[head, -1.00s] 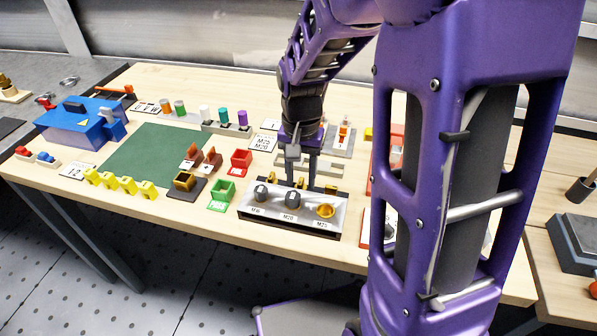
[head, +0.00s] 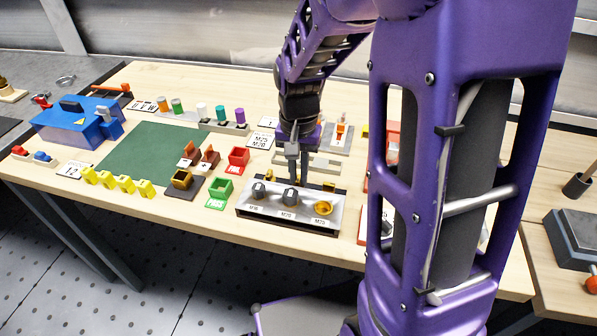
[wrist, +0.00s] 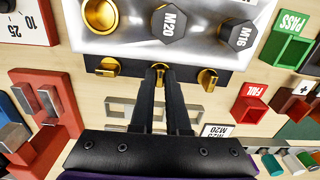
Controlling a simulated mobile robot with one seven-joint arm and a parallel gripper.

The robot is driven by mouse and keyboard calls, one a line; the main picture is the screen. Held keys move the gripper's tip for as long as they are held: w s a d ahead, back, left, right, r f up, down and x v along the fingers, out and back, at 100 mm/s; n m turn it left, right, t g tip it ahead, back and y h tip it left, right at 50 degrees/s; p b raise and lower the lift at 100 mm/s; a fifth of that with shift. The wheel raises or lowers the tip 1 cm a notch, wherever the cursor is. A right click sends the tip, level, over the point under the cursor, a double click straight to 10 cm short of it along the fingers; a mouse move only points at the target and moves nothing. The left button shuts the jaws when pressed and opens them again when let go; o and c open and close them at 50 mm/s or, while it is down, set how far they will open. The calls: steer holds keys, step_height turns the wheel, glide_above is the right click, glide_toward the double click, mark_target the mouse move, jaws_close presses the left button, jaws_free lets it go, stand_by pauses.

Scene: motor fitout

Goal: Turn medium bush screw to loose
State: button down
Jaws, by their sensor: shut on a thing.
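My gripper also shows in the head view (head: 297,183), pointing down behind the M20 fitting and shut on that screw. The screw by M25 (wrist: 108,67) and the screw by M16 (wrist: 207,77) are free.
Red FAIL bin (head: 238,159) and green PASS bin (head: 220,192) stand left of the block. A grey slotted plate (head: 322,165) lies behind my gripper. A red-framed device (wrist: 50,120) is close on the wrist view's left. A green mat (head: 150,153) lies further left.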

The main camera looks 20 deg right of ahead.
steer(key=shift+n, duration=0.3)
steer(key=n+p, duration=0.1)
steer(key=n, duration=0.2)
steer(key=shift+r+n, duration=0.1)
steer(key=shift+n, duration=0.3)
steer(key=n+p, duration=0.1)
steer(key=n, duration=0.3)
steer(key=shift+p, duration=0.4)
steer(key=n+p, duration=0.1)
steer(key=n, duration=0.4)
steer(key=shift+p, duration=0.35)
steer(key=shift+n+p, duration=1)
steer(key=shift+n, duration=1.2)
steer(key=c, duration=0.9)
jaws_free()
